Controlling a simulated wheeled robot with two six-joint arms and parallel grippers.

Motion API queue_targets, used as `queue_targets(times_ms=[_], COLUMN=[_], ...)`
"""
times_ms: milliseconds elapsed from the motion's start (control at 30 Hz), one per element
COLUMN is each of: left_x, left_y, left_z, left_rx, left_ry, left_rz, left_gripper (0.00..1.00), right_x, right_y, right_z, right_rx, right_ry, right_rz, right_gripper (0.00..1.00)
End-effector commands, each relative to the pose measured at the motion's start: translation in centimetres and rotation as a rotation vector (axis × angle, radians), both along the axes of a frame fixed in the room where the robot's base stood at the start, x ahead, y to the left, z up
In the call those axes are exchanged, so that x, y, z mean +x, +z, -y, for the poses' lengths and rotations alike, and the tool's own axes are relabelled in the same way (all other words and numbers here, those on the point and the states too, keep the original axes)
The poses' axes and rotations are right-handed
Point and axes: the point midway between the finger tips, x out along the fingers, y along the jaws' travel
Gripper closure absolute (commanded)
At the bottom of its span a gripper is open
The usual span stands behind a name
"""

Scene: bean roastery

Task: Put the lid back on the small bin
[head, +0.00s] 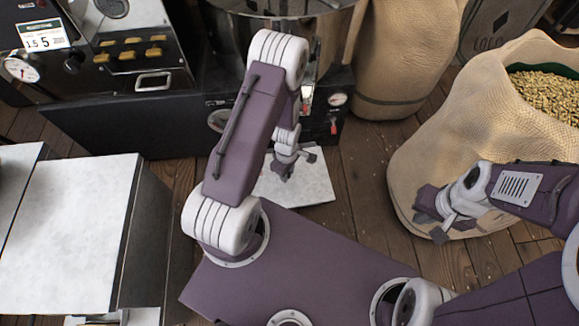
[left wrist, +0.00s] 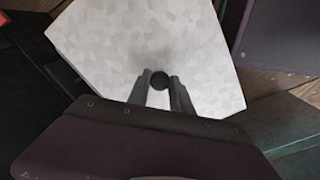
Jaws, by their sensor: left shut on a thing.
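A pale grey, mottled metal lid (head: 318,188) with a dark round knob lies or hangs below my left gripper (head: 291,168). In the left wrist view the lid (left wrist: 110,45) fills the middle, and its knob (left wrist: 159,81) sits between the fingertips. My left gripper (left wrist: 160,85) is shut on this knob. I cannot tell whether the lid touches the floor. My right gripper (head: 437,222) is in front of the big sack at the right, away from the lid; its jaw opening is unclear. I cannot make out for sure which container is the small bin.
A large grey metal-topped box (head: 70,235) stands at the left, with another (head: 15,175) beside it. The roaster (head: 130,55) fills the back left. An open sack of beans (head: 450,130) stands at the right, a closed sack (head: 405,60) behind. Some wooden floor is bare between.

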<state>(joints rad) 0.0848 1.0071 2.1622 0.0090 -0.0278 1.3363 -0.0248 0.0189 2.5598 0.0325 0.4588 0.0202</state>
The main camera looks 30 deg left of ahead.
Motion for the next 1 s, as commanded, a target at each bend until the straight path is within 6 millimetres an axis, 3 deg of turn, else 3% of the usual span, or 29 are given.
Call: queue_targets(times_ms=[767,1000], left_x=[7.1,6.8], left_y=[-2.8,-5.1], left_z=[-4.3,-4.2], left_rx=[0.000,0.000], left_ry=[-0.001,-0.003], left_rz=[0.004,0.000], left_gripper=[1.00,1.00], right_x=[0.0,0.0], right_y=[-5.2,-6.1], right_z=[0.0,0.0], right_rx=[0.000,0.000], right_ry=[0.000,0.000], right_rz=[0.000,0.000], right_gripper=[1.00,1.00])
